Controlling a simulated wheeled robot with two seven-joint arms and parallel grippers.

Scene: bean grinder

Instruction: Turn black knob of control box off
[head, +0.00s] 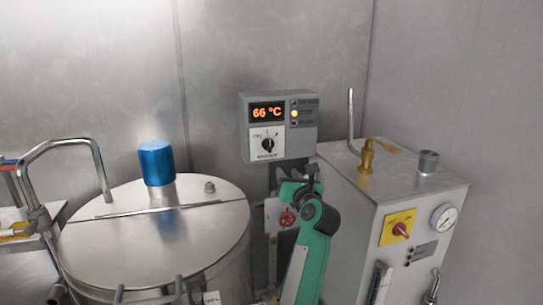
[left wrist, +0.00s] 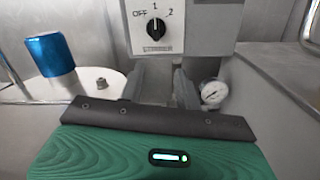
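The control box (head: 304,138) is a grey box on the back wall with an orange 66 °C display. Its black knob (head: 268,144) sits on a white plate below the display. In the left wrist view the knob (left wrist: 155,27) points up towards 1, between OFF on the left and 2 on the right. My left gripper (head: 312,170) is just below and right of the box in the head view. In the left wrist view its two fingers (left wrist: 160,76) are apart, with nothing between them, below the knob and not touching it. My right gripper is out of view.
A steel tank (head: 150,235) with a blue cap (head: 156,163) and a bent pipe handle stands left. A steel machine (head: 345,220) with a brass valve (head: 367,157), red switch (head: 400,230) and gauge (head: 444,217) stands right. A red valve wheel (head: 287,219) is beside my arm.

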